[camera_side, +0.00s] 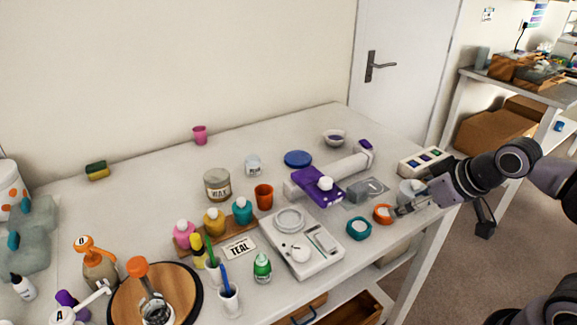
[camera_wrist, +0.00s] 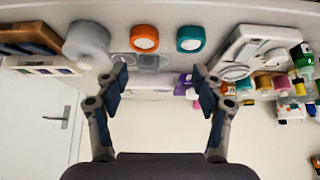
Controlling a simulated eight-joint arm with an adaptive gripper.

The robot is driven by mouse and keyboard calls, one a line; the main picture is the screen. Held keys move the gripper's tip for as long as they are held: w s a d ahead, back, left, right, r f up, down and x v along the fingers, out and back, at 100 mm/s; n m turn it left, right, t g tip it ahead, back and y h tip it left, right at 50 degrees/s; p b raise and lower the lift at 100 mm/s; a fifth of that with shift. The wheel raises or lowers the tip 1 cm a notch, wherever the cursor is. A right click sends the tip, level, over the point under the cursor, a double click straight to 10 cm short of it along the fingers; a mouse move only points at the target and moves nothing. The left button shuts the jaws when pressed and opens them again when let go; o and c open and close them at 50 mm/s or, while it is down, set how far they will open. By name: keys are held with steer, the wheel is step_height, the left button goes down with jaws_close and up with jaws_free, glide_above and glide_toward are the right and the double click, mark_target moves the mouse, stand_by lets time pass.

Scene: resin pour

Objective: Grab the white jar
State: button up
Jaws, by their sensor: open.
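A white cylindrical thing (camera_side: 410,189) stands near the table's right edge, close to my gripper, which partly hides it in the side view. It also shows in the wrist view (camera_wrist: 87,42), upper left, outside my fingers. I cannot tell which of the two white things is the white jar. My gripper (camera_wrist: 161,82) is open with nothing between its fingers.
An orange tape ring (camera_side: 383,214) and a teal one (camera_side: 358,228) lie near my gripper. A purple-and-white device (camera_side: 320,188), a white scale (camera_side: 303,243) and several paint bottles stand left of it. The back of the table is mostly clear.

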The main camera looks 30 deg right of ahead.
steer(key=w+a+r, duration=0.2)
steer(key=w+r, duration=0.3)
steer(key=w, duration=0.2)
steer(key=g, duration=0.1)
glide_above(253, 165)
steer(key=s, duration=0.3)
step_height(253, 165, down, 4)
steer(key=shift+d+x, duration=0.15)
steer(key=shift+x, duration=1.6)
steer(key=shift+d+x, duration=0.2)
steer(key=shift+x, duration=1.55)
steer(key=shift+d+x, duration=0.15)
steer(key=shift+x, duration=1.6)
steer(key=shift+s+f, duration=0.1)
steer(key=shift+s, duration=0.1)
steer(key=shift+c, duration=0.3)
steer(key=c, duration=1.2)
